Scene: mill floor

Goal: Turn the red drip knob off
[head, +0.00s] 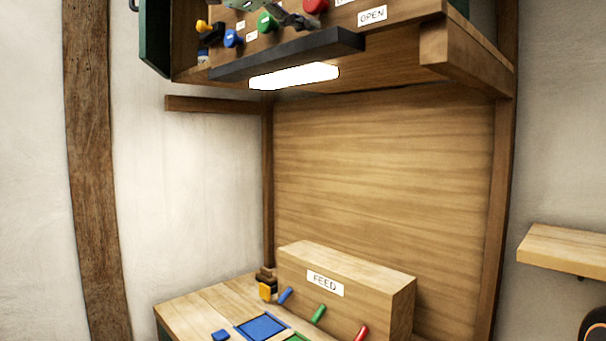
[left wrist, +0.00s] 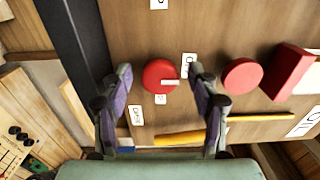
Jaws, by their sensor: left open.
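A round red knob (left wrist: 158,76) with a white pointer line is on the wooden panel in the left wrist view. Its pointer aims right in that view, toward a small white label (left wrist: 189,64) whose lettering I cannot read for sure. My left gripper (left wrist: 160,70) is open, with one finger on each side of this knob; I cannot tell whether they touch it. In the head view the left gripper (head: 295,19) shows at the top edge, near a red knob (head: 316,5). My right gripper is not in view.
Another round red knob (left wrist: 242,74) and a red block (left wrist: 291,70) are close to the right finger. A yellow bar (left wrist: 180,138) lies below. A dark ledge (head: 290,55) runs under the panel. Below stands a FEED box (head: 395,295) with colored pegs.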

